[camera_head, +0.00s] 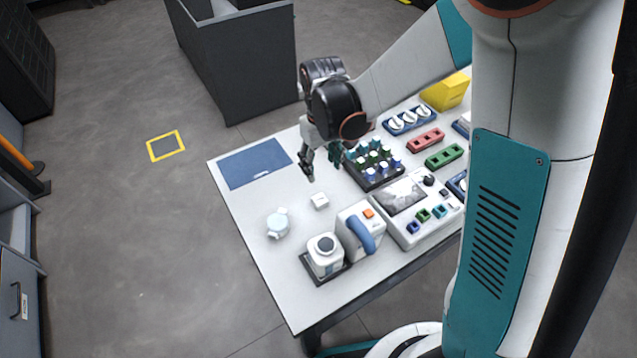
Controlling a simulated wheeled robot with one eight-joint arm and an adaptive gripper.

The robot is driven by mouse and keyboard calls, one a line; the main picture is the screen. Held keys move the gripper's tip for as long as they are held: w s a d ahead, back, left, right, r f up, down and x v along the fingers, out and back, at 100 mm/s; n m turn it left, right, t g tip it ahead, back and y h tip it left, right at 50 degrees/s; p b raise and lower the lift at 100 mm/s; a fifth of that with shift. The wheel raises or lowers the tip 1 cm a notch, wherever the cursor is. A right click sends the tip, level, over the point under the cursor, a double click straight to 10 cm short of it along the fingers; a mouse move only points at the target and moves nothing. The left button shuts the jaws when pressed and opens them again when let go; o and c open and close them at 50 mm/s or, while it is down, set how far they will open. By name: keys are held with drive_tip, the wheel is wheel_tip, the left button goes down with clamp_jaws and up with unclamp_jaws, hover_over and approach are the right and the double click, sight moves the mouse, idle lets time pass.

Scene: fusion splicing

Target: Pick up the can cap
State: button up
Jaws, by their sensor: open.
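My gripper (322,163) is open and hangs over the table, between the blue mat and the rack of small bottles. No object shows between its fingers. A white squarish can (325,263) stands on a dark base near the table's front left edge. A round dark-centred cap (324,244) sits on its top, well below my gripper in the picture. I cannot tell for sure that this is the can cap.
A white and blue device (361,232) stands just right of the can. A bottle rack (374,166) and a machine with a screen (404,195) stand farther right. A blue mat (254,163) lies at the left corner. The white table (246,204) is bare around the pale item.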

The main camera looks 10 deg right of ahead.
drive_tip(key=b, duration=0.3)
hover_over(319, 198)
drive_tip(key=f, duration=0.9)
drive_tip(key=shift+s+d, duration=0.1)
drive_tip(key=shift+d, duration=0.1)
drive_tip(key=shift+a+f+b, duration=0.2)
drive_tip(key=shift+f+b, duration=0.85)
drive_tip(key=shift+f, duration=1.55)
drive_tip(key=shift+r, duration=0.1)
drive_tip(key=shift+c, duration=0.2)
drive_tip(key=c, duration=0.9)
